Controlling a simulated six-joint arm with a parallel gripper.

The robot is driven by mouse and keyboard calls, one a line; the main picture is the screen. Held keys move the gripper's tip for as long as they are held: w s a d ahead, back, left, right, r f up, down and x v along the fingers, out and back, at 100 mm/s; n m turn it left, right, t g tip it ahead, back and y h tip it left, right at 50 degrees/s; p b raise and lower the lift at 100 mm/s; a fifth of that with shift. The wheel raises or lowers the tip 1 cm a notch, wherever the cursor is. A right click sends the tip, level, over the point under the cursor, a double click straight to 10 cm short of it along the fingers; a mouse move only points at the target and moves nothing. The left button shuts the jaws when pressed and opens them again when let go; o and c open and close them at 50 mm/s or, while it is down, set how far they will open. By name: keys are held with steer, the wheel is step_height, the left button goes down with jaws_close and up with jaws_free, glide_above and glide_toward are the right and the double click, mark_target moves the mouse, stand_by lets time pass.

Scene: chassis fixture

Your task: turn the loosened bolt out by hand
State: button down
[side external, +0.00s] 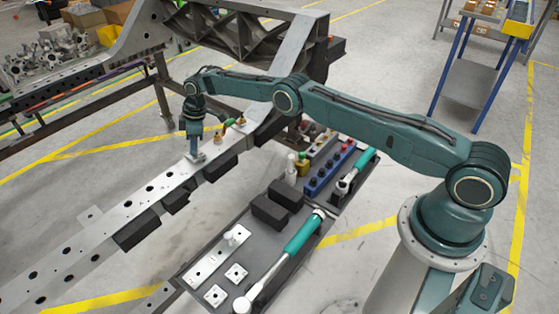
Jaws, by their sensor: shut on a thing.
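My gripper (196,155) points down onto the top face of a long grey chassis rail (110,215) with a row of dark holes. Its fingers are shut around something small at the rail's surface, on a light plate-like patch. The bolt itself is mostly hidden by the fingers, and its thread cannot be seen. My gripper stands about upright, low over the rail, just left of some brass-coloured fittings.
Brass fittings (240,121) stand on the rail close by. Black blocks (137,230) sit along its near side. In front, a dark tool tray (200,265) holds a teal-handled wrench (303,235), white plates and a blue socket rack (329,170). A trolley (480,70) stands behind right.

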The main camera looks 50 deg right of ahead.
steer(key=shift+r+n, duration=0.1)
steer(key=shift+n, duration=0.2)
steer(key=c, duration=1.1)
jaws_free()
steer(key=shift+v, duration=1.05)
steer(key=shift+w+a+r, duration=0.15)
steer(key=shift+a, duration=0.1)
